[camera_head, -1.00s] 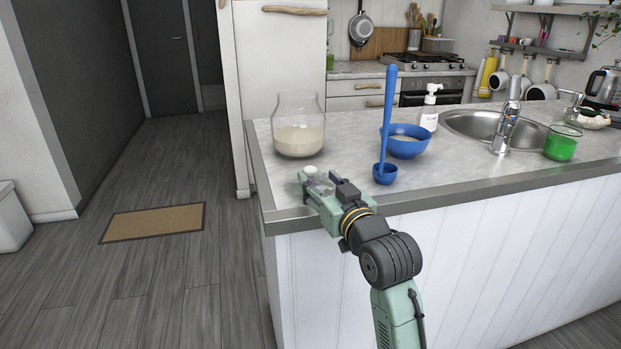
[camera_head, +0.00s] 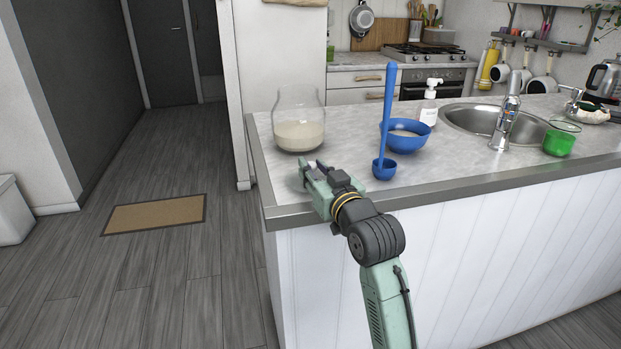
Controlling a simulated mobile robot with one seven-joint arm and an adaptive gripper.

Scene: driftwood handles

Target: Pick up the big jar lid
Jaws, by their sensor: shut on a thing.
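The big jar lid (camera_head: 296,183) is a clear glass disc, faint against the worktop, showing at the left of my gripper near the island's front left corner. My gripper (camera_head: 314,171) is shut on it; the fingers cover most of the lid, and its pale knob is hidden. I cannot tell whether the lid touches the worktop. The big glass jar (camera_head: 298,122), open at the top and partly filled with something cream-coloured, stands just behind my gripper.
A blue ladle (camera_head: 386,130) stands upright to the right of my gripper, close to a blue bowl (camera_head: 416,143). A white pump bottle (camera_head: 429,105), a sink (camera_head: 478,118) and a green-filled glass (camera_head: 559,144) are farther right. The worktop's front edge lies just below my gripper.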

